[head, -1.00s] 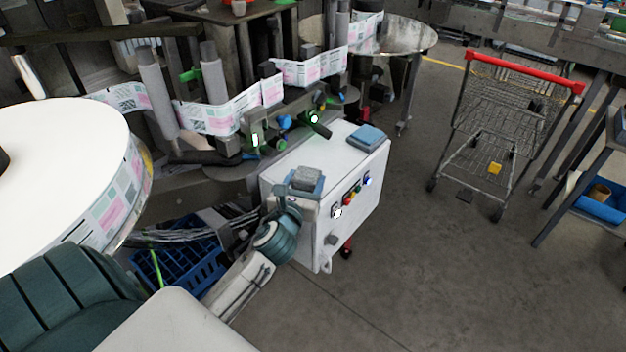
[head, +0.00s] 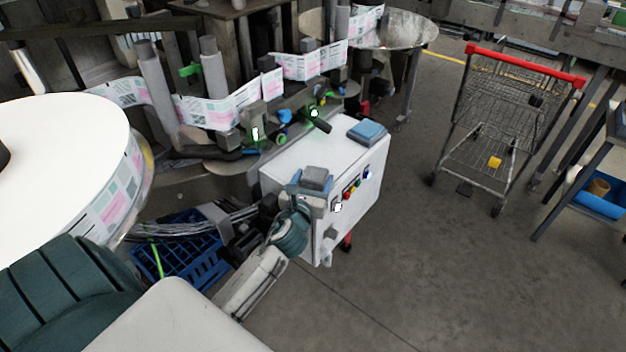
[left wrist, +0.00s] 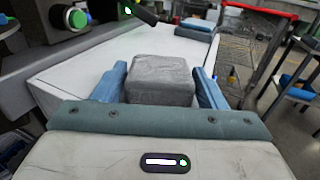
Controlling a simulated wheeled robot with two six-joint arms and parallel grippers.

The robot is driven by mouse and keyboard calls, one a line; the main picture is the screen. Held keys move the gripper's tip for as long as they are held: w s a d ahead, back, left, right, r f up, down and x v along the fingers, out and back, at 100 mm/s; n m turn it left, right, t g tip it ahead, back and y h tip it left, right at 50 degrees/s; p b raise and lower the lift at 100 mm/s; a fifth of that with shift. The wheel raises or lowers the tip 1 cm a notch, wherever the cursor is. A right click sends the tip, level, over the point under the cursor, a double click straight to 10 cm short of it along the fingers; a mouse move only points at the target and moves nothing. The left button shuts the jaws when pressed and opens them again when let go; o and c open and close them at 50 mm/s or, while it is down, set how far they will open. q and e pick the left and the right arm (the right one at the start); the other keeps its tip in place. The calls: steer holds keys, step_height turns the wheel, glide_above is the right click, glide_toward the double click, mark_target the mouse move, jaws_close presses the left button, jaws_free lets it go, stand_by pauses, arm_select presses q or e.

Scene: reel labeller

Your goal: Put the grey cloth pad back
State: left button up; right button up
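The grey cloth pad (head: 315,177) is a small grey block at the near end of the white control box top (head: 318,140). It also shows in the left wrist view (left wrist: 160,78), between the two blue fingers of my left gripper (left wrist: 160,92). In the head view my left gripper (head: 312,182) reaches over the box's near edge. I cannot tell whether the pad touches the box top. My right gripper is not in view.
A blue pad-like block (head: 367,131) lies at the far end of the box top. The box front carries coloured buttons (head: 350,190). The labeller's rollers and label web (head: 225,108) stand behind it. A shopping cart (head: 500,120) stands right, with clear floor between.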

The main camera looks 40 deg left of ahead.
arm_select(q)
steer(key=shift+o, duration=1.1)
steer(key=shift+r, duration=0.25)
steer(key=b+v, duration=0.2)
steer(key=v, duration=1)
steer(key=shift+f, duration=0.15)
